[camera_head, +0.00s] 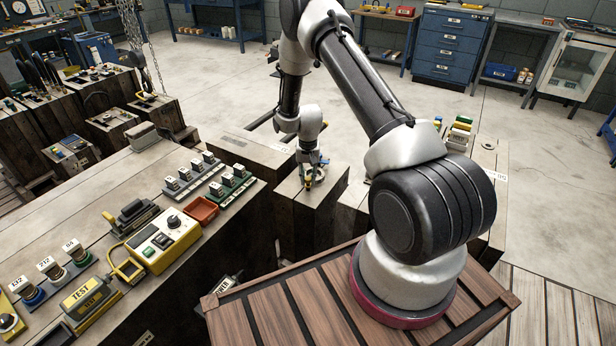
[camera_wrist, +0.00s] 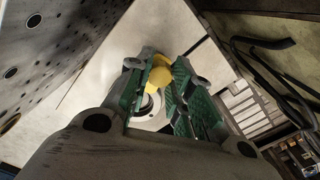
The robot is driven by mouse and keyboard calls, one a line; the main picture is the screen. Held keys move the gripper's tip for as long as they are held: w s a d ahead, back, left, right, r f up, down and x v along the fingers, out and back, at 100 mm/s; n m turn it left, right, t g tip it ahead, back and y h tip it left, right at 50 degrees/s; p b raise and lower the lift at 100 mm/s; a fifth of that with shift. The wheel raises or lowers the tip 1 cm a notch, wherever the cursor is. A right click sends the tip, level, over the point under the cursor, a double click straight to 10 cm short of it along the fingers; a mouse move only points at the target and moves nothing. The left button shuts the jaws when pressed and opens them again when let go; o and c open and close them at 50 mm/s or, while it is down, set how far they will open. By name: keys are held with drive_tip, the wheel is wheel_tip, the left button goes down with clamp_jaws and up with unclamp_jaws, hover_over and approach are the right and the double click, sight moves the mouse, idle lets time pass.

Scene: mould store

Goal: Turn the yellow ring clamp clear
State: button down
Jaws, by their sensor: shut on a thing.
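The yellow ring clamp (camera_wrist: 158,74) shows in the wrist view between the green-padded fingers of my gripper (camera_wrist: 160,92). My gripper is shut on its yellow part. Below the clamp, a pale round fitting (camera_wrist: 148,110) with a dark centre is partly hidden by the fingers. In the head view my gripper (camera_head: 314,176) points down at the top of a wooden block (camera_head: 330,190). The clamp is small there and mostly hidden by my gripper.
A long wooden bench (camera_head: 60,240) at the left carries a yellow TEST box (camera_head: 90,297), a yellow control box (camera_head: 163,240), a red-orange tray (camera_head: 201,209) and several labelled pieces. Blue cabinets (camera_head: 447,45) stand at the back. The concrete floor between is clear.

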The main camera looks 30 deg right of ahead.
sight(308, 179)
drive_tip(key=n, duration=1.1)
drive_tip(key=shift+n, duration=2.1)
drive_tip(key=c, duration=1.2)
unclamp_jaws()
drive_tip(key=shift+c, duration=0.2)
wheel_tip(308, 179, up, 12)
